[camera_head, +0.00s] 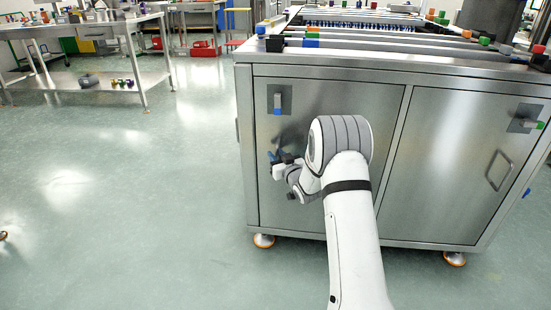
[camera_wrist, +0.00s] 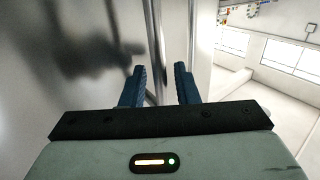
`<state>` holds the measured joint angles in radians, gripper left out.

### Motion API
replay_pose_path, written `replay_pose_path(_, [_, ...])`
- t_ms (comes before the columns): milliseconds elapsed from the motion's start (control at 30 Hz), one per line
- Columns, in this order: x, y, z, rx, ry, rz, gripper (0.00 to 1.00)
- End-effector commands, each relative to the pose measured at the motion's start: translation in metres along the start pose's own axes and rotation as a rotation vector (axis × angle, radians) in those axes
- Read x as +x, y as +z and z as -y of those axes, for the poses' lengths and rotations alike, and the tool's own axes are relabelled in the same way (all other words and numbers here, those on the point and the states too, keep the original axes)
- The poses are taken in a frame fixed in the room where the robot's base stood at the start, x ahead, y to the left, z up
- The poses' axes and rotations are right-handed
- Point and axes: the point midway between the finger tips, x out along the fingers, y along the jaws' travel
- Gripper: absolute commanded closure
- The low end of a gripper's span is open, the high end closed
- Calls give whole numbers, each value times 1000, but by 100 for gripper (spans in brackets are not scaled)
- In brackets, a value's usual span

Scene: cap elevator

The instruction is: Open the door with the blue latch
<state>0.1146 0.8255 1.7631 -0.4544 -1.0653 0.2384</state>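The left cabinet door (camera_head: 330,95) carries the blue latch (camera_head: 277,103), which stands upright on a metal plate near the door's upper left corner. This door looks flush with the cabinet front. My gripper (camera_head: 279,161) is at the door's left side, below the latch. In the wrist view, my gripper (camera_wrist: 161,80) has its two blue fingers spread apart. A vertical metal bar (camera_wrist: 157,45), seemingly the door handle, shows between them with visible room on its right. My arm hides the handle in the head view.
The right door (camera_head: 450,150) has a green latch (camera_head: 535,124) and a handle (camera_head: 498,170). Colored caps and rails line the cabinet top (camera_head: 385,45). The floor (camera_head: 130,220) to the left is open, with a worktable (camera_head: 75,95) further back.

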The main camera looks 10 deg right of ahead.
Motion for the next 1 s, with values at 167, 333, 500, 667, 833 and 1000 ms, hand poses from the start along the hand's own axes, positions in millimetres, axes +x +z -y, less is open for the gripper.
replay_pose_path(167, [3, 0, 0, 0, 1, 1, 72])
replay_pose_path(333, [3, 0, 0, 1, 1, 1, 76])
replay_pose_path(500, [2, 0, 0, 0, 1, 1, 90])
replay_pose_path(667, [2, 0, -1, 0, 1, 1, 100])
replay_pose_path(833, [2, 0, -1, 0, 1, 1, 100])
replay_pose_path(1000, [5, 0, 8, 1, -3, 1, 100])
